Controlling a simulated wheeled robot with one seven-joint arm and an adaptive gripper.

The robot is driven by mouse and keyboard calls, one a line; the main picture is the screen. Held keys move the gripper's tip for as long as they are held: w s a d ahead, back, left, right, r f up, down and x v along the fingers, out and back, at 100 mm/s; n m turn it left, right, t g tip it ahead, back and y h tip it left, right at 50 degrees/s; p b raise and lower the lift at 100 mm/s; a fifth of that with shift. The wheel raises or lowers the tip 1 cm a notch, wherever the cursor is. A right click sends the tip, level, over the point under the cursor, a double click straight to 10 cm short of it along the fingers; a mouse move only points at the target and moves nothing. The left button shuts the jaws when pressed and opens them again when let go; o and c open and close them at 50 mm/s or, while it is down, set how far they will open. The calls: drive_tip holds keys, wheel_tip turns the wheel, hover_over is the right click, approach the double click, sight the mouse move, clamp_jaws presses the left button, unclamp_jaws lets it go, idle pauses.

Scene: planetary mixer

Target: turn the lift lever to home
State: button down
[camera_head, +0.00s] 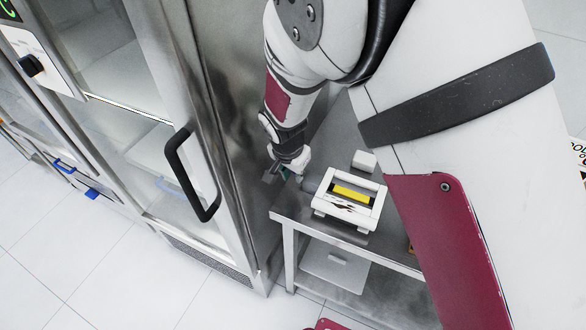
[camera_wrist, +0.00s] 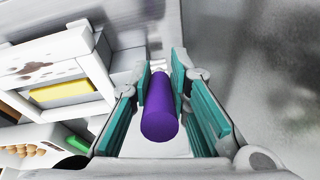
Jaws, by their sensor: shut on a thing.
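In the wrist view a purple cylinder (camera_wrist: 160,112) lies lengthwise between the teal pads of my gripper (camera_wrist: 161,84), its round end facing the camera. It looks like a handle grip; whether it is the lift lever's knob I cannot tell for sure, as its far end is hidden. The pads are closed on its sides. In the head view my gripper (camera_head: 284,174) is low beside the steel cabinet, at the left end of the metal table; the purple cylinder cannot be made out there. No mixer body can be clearly identified.
A white framed box with a yellow bar (camera_head: 350,193) stands on the metal table (camera_head: 290,212), right of my gripper; it shows at left in the wrist view (camera_wrist: 62,92). A glass-door cabinet with a black handle (camera_head: 182,175) stands left. The tiled floor at lower left is clear.

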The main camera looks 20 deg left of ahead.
drive_tip(key=shift+s+f+t+p, duration=0.15)
drive_tip(key=shift+s+t+p, duration=0.4)
drive_tip(key=shift+p, duration=0.45)
drive_tip(key=shift+w+f, duration=0.1)
drive_tip(key=shift+f, duration=0.1)
drive_tip(key=c, duration=1.5)
unclamp_jaws()
drive_tip(key=shift+c, duration=0.2)
drive_tip(key=v, duration=1.2)
